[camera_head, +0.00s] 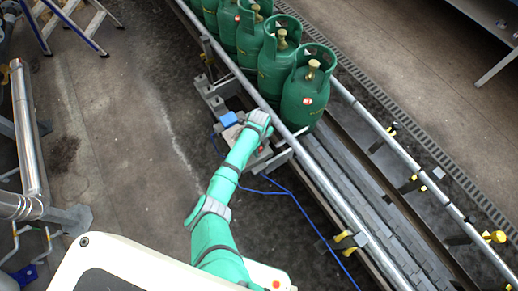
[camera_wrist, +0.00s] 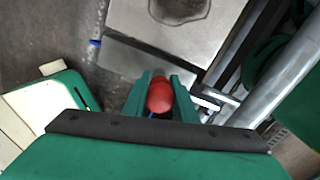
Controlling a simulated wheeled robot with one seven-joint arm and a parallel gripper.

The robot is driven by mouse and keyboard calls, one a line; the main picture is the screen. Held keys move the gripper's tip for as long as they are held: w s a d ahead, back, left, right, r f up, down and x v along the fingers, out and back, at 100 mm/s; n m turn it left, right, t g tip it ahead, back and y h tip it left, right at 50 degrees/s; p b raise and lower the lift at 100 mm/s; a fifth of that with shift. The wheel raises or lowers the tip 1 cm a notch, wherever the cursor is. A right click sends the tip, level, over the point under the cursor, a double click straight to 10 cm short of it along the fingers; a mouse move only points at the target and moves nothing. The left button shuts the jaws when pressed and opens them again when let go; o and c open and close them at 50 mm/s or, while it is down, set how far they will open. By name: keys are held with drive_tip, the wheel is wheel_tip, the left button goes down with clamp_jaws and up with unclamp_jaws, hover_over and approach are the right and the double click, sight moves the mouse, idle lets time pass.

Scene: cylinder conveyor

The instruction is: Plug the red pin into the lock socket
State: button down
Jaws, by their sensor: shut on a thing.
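In the wrist view, the red pin (camera_wrist: 160,95) sits between the two green fingers of my gripper (camera_wrist: 162,88), which are shut on it. A grey metal box (camera_wrist: 180,35) with a dark rounded patch on top lies just beyond the fingers. I cannot make out the lock socket, nor whether the pin touches anything.
Green gas cylinders (camera_head: 303,90) stand in a row on the conveyor (camera_head: 375,205). A metal rail (camera_head: 345,205) runs along its near side. A blue cable (camera_head: 300,205) trails on the floor. A stepladder (camera_head: 72,22) stands at the upper left. The floor left of my arm is clear.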

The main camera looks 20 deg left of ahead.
drive_tip(key=shift+f, duration=0.2)
drive_tip(key=c, duration=1.4)
unclamp_jaws()
drive_tip(key=shift+o, duration=0.2)
